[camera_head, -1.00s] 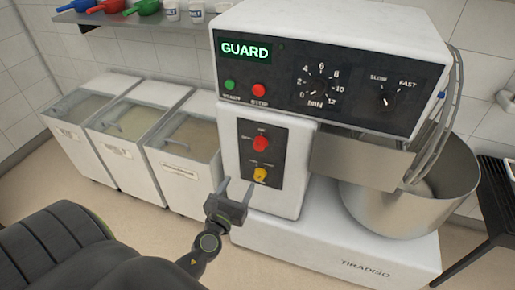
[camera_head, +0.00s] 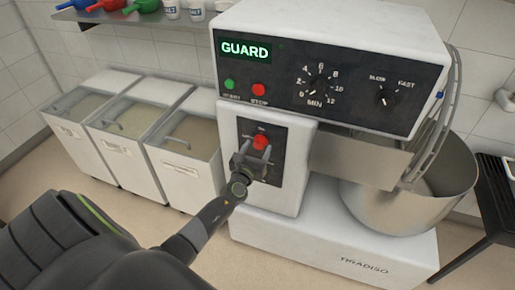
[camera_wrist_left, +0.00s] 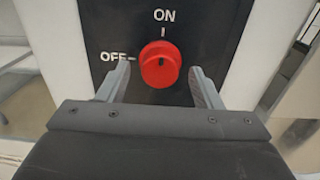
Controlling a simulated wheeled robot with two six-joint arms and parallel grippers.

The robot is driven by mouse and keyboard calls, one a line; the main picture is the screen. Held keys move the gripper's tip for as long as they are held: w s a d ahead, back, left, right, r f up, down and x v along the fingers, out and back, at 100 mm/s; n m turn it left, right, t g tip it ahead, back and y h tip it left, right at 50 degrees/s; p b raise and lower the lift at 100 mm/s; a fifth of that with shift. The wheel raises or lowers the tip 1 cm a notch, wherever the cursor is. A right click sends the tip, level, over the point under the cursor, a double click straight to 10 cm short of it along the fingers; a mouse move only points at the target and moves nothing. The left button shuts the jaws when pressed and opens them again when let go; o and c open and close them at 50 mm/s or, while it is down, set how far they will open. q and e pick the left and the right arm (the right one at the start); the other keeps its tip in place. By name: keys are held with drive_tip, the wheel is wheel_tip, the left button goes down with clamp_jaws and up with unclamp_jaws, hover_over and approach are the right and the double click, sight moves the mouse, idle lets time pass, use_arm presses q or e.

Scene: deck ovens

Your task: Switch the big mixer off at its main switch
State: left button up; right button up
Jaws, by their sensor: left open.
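The big mixer (camera_head: 330,60) stands at the centre right with its display reading GUARD. Its main switch, a red round knob (camera_head: 260,142), sits on a black plate on the column. In the left wrist view the red knob (camera_wrist_left: 160,64) has ON above it and OFF to its left; I cannot tell clearly which way it points. My left gripper (camera_head: 253,156) is open, just in front of the plate. In the wrist view its fingertips (camera_wrist_left: 160,74) stand left and right of the knob, with gaps. The yellow knob below is hidden behind the gripper. My right gripper is not in view.
The upper panel has a green start button (camera_head: 229,84), a red stop button (camera_head: 259,89), a timer dial (camera_head: 318,87) and a speed dial (camera_head: 387,97). The steel bowl (camera_head: 415,205) is at right. White bins (camera_head: 180,175) stand at left.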

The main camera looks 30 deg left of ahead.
use_arm(q)
drive_tip(key=shift+w+a, duration=0.1)
drive_tip(key=shift+w, duration=0.35)
drive_tip(key=c, duration=1)
